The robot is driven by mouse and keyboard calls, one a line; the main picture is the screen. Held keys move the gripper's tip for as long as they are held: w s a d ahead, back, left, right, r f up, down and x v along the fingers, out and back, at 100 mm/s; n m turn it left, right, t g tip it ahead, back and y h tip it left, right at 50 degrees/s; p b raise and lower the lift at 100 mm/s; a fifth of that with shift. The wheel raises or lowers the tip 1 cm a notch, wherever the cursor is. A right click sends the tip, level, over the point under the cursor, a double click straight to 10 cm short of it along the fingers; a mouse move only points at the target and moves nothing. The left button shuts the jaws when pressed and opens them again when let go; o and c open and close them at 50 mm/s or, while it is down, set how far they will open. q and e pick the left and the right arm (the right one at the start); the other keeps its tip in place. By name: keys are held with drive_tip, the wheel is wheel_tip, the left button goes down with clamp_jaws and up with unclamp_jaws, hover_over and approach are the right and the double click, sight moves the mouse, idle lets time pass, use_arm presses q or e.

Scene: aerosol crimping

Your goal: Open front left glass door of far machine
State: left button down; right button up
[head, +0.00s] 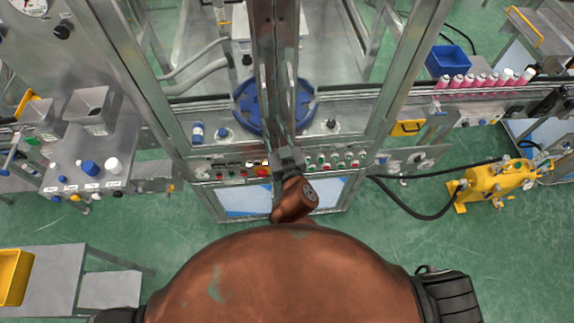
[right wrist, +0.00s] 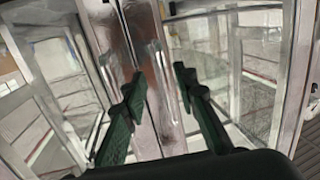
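The far machine is a metal-framed cabinet in the middle of the head view. Its front left glass door (head: 205,62) and front right glass door (head: 335,55) appear closed, their metal stiles side by side in the middle. My right gripper (head: 287,158) is low in front of these stiles, above the button panel. In the right wrist view its two green fingers (right wrist: 160,75) are apart, with the shiny stiles (right wrist: 150,85) showing between them. I cannot tell whether a finger touches a stile, and no door handle can be made out. My left gripper is out of view.
A blue round part (head: 248,110) shows behind the doors. The button panel (head: 340,162) runs below them. A conveyor with pink bottles (head: 467,82) and a blue bin (head: 447,60) is right. A yellow pump (head: 492,185) stands on the green floor. A side machine (head: 90,130) is left.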

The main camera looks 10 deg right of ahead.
drive_tip(key=w+d+f+g+b, duration=0.1)
drive_tip(key=d+f+g+b, duration=0.1)
drive_tip(key=f, duration=1.3)
drive_tip(key=w+d+f+n+g+h+b, duration=0.1)
drive_tip(key=f+b, duration=0.3)
drive_tip(key=f, duration=1)
drive_tip(key=shift+w+d+f+n+g, duration=0.3)
drive_tip(key=shift+w+d+f+g, duration=0.15)
drive_tip(key=shift+w+d, duration=0.35)
drive_tip(key=shift+s, duration=0.1)
